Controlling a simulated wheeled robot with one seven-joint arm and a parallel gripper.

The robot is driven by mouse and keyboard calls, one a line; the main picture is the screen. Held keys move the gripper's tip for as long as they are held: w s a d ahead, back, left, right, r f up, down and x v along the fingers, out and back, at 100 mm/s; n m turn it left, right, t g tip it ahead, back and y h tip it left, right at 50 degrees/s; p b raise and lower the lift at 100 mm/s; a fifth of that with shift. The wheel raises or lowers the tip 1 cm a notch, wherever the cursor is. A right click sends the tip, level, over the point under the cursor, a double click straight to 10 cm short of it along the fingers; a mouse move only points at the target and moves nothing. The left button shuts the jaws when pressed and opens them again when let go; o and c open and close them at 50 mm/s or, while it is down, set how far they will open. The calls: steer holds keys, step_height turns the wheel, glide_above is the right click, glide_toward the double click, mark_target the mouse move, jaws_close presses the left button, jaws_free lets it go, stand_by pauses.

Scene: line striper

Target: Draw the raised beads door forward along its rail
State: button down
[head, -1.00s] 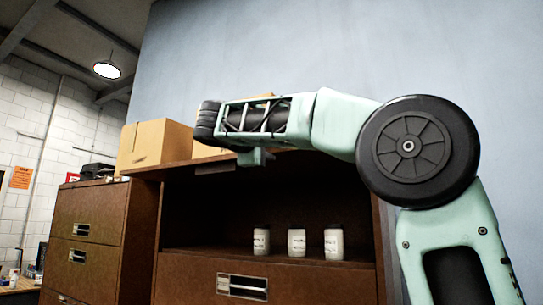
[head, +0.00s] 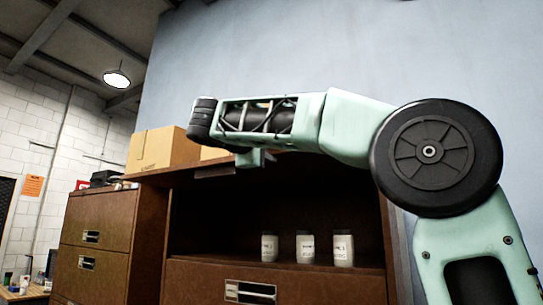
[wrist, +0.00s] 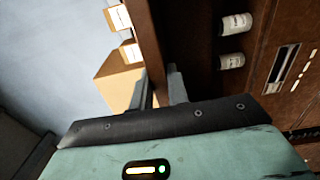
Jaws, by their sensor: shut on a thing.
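The open brown cabinet compartment (head: 215,215) has a raised door at its top. Only a thin dark front edge (head: 214,171) of that door shows under the cabinet top in the head view. In the wrist view, my gripper (wrist: 158,88) has its two grey fingers on either side of a brown edge at the cabinet top, shut on it. I cannot clearly separate the door from the cabinet top there. In the head view my arm hides most of the gripper. Three white jars (head: 305,248) stand inside the compartment.
A closed drawer with a metal handle (head: 250,292) is below the compartment. Cardboard boxes (head: 163,149) sit on the cabinet top. Another brown cabinet (head: 92,240) stands at left. A blue-grey wall (head: 330,45) is behind.

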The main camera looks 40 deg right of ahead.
steer(key=shift+v, duration=2.15)
steer(key=shift+a, duration=0.1)
steer(key=c, duration=1.3)
jaws_free()
steer(key=shift+a, duration=0.15)
steer(key=o, duration=0.3)
steer(key=shift+o, duration=0.2)
steer(key=v, duration=0.6)
steer(key=shift+s+a, duration=0.2)
steer(key=shift+a, duration=0.1)
steer(key=shift+r, duration=0.1)
